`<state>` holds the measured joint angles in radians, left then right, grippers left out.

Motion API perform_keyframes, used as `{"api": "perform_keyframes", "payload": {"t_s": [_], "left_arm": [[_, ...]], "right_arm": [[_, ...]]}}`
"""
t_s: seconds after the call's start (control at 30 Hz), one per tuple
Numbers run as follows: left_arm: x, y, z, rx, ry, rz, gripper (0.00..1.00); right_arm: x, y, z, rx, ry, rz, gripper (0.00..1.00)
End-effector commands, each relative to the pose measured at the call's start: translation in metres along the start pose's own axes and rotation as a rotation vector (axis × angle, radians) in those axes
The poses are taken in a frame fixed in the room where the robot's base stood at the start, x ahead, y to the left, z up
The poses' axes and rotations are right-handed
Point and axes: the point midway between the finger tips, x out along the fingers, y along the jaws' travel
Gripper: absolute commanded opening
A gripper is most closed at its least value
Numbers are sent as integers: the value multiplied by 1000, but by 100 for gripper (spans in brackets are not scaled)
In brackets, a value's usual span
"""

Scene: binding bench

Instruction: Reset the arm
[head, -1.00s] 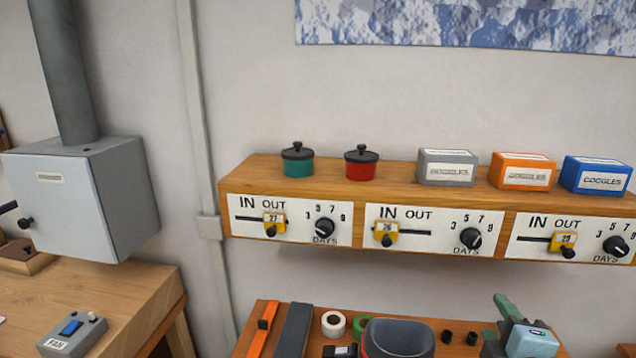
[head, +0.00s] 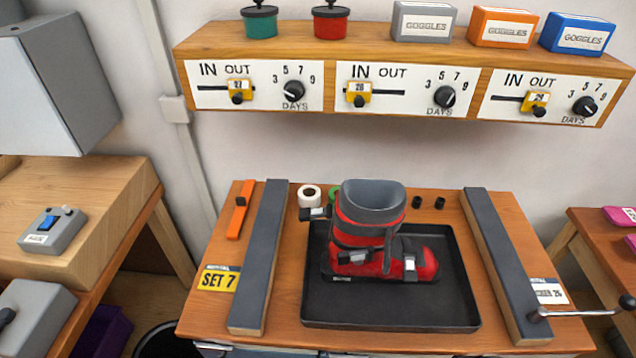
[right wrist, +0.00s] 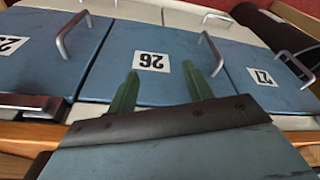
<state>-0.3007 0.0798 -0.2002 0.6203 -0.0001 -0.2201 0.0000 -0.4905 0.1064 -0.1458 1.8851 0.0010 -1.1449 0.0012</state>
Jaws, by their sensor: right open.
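My right gripper (right wrist: 160,70) shows in the right wrist view, with its two green fingers apart and nothing between them. It points toward a blue drawer front (right wrist: 165,75) labelled 26, which appears upside down and has a metal handle (right wrist: 212,52). I cannot tell whether the fingers touch it. Neither arm shows in the head view now, and my left gripper is not in view.
On the bench, a red and grey ski boot (head: 385,255) stands in a black tray (head: 450,313) between two dark-topped bars (head: 262,255) (head: 505,265). A crank handle (head: 580,313) sticks out at right. Above, a wooden shelf (head: 330,45) carries pots and goggles boxes.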

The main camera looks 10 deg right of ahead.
Motion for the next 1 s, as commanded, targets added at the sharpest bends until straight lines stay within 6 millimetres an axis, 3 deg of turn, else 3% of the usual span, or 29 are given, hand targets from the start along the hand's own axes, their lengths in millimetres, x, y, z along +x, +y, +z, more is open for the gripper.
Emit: {"api": "perform_keyframes", "payload": {"t_s": [0.03, 0.2, 0.5, 0.73, 0.9, 1.0], "left_arm": [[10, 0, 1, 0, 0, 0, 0], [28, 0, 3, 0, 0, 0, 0], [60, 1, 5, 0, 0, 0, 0], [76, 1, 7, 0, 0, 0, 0], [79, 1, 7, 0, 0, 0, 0], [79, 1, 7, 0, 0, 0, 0]], "right_arm": [[32, -1, 14, -2, -18, -1, 51], [112, -4, 61, -9, -50, -5, 51], [216, -8, 169, -24, -110, -11, 51], [251, -9, 238, -32, -139, -13, 51], [257, -8, 260, -36, -148, -13, 51], [257, -8, 261, -36, -148, -13, 51]]}}
